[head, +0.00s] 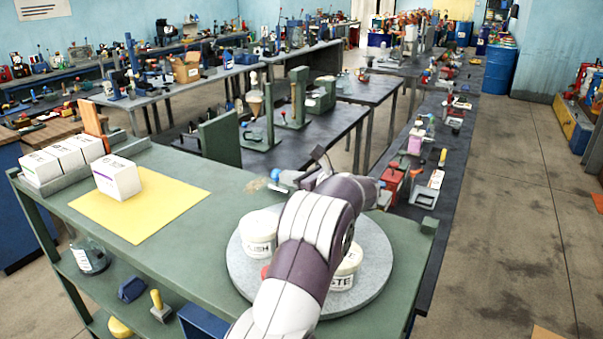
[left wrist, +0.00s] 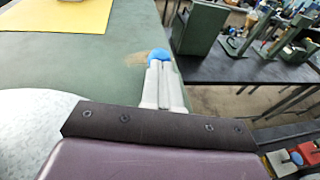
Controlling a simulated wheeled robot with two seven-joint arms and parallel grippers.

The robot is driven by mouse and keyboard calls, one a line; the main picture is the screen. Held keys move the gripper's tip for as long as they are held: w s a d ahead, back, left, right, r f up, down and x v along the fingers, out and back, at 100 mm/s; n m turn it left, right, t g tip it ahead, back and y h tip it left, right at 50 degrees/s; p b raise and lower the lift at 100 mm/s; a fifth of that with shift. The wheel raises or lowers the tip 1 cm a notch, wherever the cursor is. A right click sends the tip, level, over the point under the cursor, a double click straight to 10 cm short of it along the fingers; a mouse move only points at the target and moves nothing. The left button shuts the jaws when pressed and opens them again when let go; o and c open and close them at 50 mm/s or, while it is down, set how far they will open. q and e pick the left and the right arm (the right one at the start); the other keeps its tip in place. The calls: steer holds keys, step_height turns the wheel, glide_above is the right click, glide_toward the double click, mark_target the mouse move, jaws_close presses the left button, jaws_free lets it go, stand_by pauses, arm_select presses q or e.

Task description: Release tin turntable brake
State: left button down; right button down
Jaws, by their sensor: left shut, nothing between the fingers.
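The tin turntable (head: 240,268) is a round grey disc on the green bench top, partly hidden by my left arm. It also shows at the left edge of the left wrist view (left wrist: 35,115). Two white lettered tins stand on it, one at left (head: 258,232) and one at right (head: 345,270), partly covered by my arm. My left gripper (head: 283,181) is beyond the disc at the bench's far edge. In the left wrist view its fingers (left wrist: 161,85) are shut together and empty. A blue rounded knob (left wrist: 159,55), perhaps the brake's, shows right at the fingertips; contact is unclear.
A yellow mat (head: 150,215) carries a white box (head: 117,177). More white boxes (head: 62,160) stand in a rack at the bench's left end. The bench top between mat and turntable is clear. A dark table with tools (head: 300,135) lies beyond.

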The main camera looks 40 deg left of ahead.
mark_target(277, 174)
stand_by(0.3)
arm_select(q)
steer(key=b+x, duration=0.3)
steer(key=shift+s, duration=0.3)
steer(key=shift+a+r, duration=0.25)
steer(key=shift+r, duration=0.15)
steer(key=shift+s, duration=0.1)
